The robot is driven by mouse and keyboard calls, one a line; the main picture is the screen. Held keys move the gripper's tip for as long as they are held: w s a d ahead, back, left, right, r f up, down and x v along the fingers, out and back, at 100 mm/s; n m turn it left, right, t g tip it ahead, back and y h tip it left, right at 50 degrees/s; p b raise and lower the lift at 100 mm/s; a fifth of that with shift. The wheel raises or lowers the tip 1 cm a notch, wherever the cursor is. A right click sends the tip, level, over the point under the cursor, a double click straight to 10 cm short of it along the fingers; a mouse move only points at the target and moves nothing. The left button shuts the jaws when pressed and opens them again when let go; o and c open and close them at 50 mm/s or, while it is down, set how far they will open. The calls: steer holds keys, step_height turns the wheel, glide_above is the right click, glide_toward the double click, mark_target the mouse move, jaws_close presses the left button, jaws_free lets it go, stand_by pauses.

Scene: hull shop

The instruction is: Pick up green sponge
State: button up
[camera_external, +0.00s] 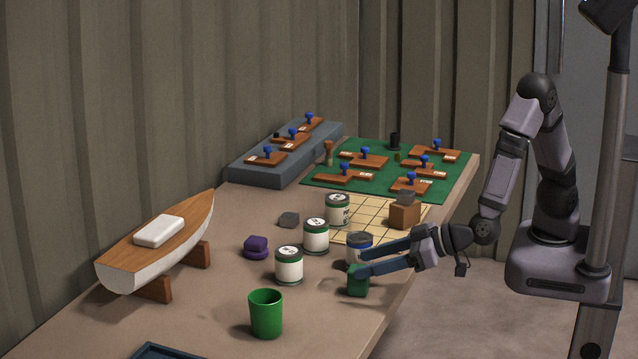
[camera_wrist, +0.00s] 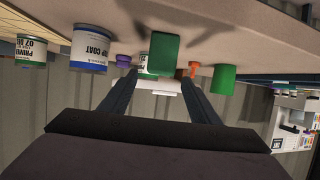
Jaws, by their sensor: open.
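The green sponge (camera_external: 357,282) is a small dark green block standing on the bench near its right edge. In the wrist view the sponge (camera_wrist: 165,53) shows between and just past my fingertips. My gripper (camera_external: 361,264) is open and empty, with its two blue fingers reaching left from the arm, low over the bench by the sponge. Its fingers also show in the wrist view (camera_wrist: 158,77), spread apart. No contact with the sponge is visible. The fingers partly hide the sponge's top in the external view.
A blue-lidded can (camera_external: 358,243) stands close behind the fingers. White paint cans (camera_external: 289,266) stand left of the sponge, with a purple object (camera_external: 255,247) beyond. A green cup (camera_external: 266,314) stands front left. A wooden block (camera_external: 404,214) sits behind. The bench (camera_external: 335,320) is bare in front.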

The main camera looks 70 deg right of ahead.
mark_target(342, 291)
steer(key=shift+f, duration=0.9)
steer(key=shift+f+x, duration=0.25)
steer(key=shift+x, duration=1.6)
steer(key=shift+f+x, duration=0.2)
steer(key=shift+x, duration=1.65)
steer(key=shift+s+d, duration=0.1)
steer(key=shift+s, duration=0.15)
steer(key=c, duration=1.1)
